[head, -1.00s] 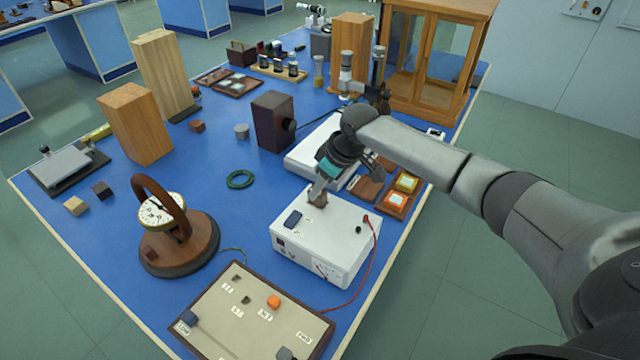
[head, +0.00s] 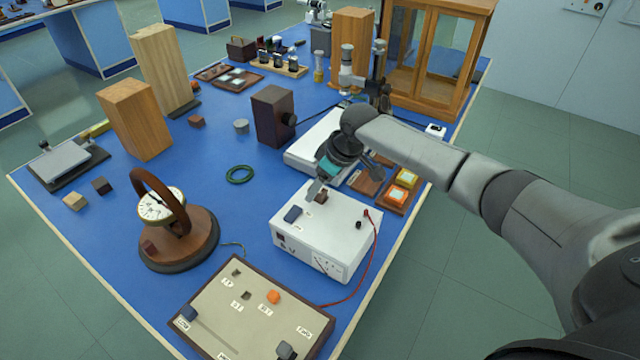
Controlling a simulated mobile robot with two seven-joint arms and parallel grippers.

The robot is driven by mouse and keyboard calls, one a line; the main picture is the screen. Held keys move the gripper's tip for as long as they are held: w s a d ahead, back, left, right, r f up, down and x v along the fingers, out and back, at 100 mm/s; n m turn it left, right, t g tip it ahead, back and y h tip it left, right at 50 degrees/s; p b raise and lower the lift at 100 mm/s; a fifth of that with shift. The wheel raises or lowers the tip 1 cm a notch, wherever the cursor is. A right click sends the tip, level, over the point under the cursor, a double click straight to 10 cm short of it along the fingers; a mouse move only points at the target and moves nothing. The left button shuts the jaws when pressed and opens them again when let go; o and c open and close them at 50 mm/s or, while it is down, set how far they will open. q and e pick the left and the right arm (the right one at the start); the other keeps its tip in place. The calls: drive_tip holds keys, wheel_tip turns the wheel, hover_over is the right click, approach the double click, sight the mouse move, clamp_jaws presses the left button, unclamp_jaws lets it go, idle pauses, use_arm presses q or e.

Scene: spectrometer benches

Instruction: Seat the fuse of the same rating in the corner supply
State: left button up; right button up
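The white supply box (head: 325,235) stands near the table's right edge, with a dark blue block (head: 293,214) on its top. A small brown block (head: 321,197) is on the back part of that top; whether it is seated in a holder is too small to tell. My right gripper (head: 316,188) is right at this brown block, pointing down, with one finger showing at its left side. The other finger is unclear, so its grip cannot be told. My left gripper is not in view. A labelled board (head: 215,325) in front carries an orange block (head: 273,297) and dark sockets.
A red lead (head: 372,250) runs down the supply's right side. A round dial instrument (head: 162,206) stands left. Behind the supply are a white flat box (head: 300,158), brown trays (head: 390,205) and a glazed wooden cabinet (head: 432,106). Blue tabletop around the green ring (head: 239,175) is clear.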

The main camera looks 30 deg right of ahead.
drive_tip(key=shift+r, duration=0.1)
drive_tip(key=p+v, duration=0.2)
drive_tip(key=v, duration=1.3)
drive_tip(key=shift+p, duration=0.3)
drive_tip(key=shift+s, duration=0.15)
